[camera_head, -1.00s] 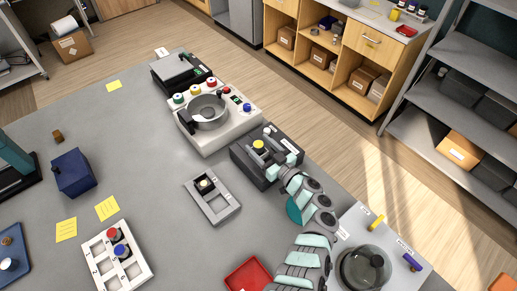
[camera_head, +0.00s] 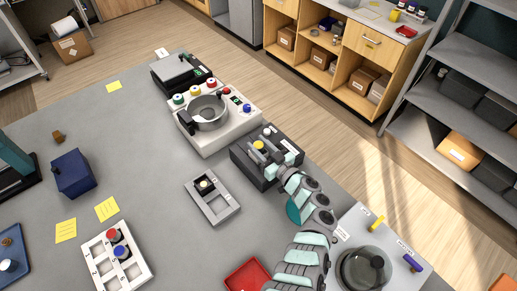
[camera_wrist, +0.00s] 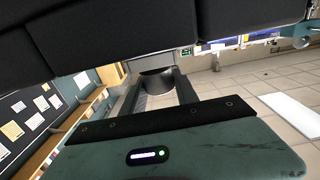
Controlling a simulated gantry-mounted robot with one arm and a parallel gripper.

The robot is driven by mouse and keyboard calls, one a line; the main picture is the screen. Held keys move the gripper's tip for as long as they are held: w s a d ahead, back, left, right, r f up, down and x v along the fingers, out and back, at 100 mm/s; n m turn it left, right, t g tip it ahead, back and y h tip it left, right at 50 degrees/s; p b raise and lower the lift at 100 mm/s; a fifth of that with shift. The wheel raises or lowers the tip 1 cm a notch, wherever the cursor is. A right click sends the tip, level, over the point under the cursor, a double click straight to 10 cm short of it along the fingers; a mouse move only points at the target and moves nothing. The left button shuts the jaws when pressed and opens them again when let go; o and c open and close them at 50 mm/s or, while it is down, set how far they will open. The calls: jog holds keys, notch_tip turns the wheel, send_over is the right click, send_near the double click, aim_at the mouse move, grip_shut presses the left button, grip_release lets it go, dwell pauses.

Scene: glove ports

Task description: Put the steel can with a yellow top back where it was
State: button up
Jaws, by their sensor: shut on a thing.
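The steel can with a yellow top (camera_head: 258,146) shows at the dark grey box unit near the table's right edge. My gripper (camera_head: 260,152) is shut on it, reaching in from the lower right. The fingers and wrist hide most of the can's body, and I cannot tell whether its base touches the unit. In the wrist view a dark, rounded body, the can (camera_wrist: 157,84), sits between the two fingers.
The dark grey unit (camera_head: 247,169) stands beside a white machine with a round bowl (camera_head: 208,112). A grey holder (camera_head: 222,208) with a small round-topped item is in front. A white rack (camera_head: 100,262) holds red-topped and blue-topped cans. A red tray (camera_head: 248,275) lies nearby.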

grip_shut()
jog(key=shift+r, duration=0.1)
